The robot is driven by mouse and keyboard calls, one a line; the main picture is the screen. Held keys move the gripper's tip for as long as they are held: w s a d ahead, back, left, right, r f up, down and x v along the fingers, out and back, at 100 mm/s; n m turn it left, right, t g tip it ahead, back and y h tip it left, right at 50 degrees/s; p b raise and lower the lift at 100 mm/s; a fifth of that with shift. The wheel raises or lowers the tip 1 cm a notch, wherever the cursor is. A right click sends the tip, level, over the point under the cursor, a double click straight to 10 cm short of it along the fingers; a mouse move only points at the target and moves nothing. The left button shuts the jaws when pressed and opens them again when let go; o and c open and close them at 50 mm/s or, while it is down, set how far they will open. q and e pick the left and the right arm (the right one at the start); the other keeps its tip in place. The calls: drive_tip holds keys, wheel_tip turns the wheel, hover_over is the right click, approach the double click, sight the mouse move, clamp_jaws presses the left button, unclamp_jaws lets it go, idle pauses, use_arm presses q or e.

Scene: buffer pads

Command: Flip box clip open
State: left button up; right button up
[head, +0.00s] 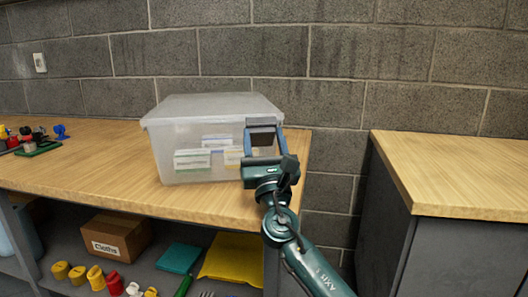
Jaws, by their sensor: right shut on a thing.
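A translucent plastic box (205,125) with a lid (210,105) stands upright near the right end of the wooden workbench. The lid looks closed. White, green and yellow labelled packs show through its front wall. My right gripper (264,130) is at the box's right side, near the lid's corner. It is shut on a grey part there, which appears to be the box clip (262,137). The fingers hide most of the clip, so I cannot tell how far it is flipped. My left gripper is not in view.
The workbench (100,160) is clear left of the box, with small coloured items (35,140) at the far left. A cardboard box (115,236) and coloured cloths sit on the shelf below. A second wooden-topped cabinet (460,170) stands right, across a gap. A block wall is behind.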

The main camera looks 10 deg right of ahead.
idle(0.3)
drive_tip(key=o, duration=1.4)
drive_tip(key=shift+f, duration=0.1)
drive_tip(key=v, duration=1.3)
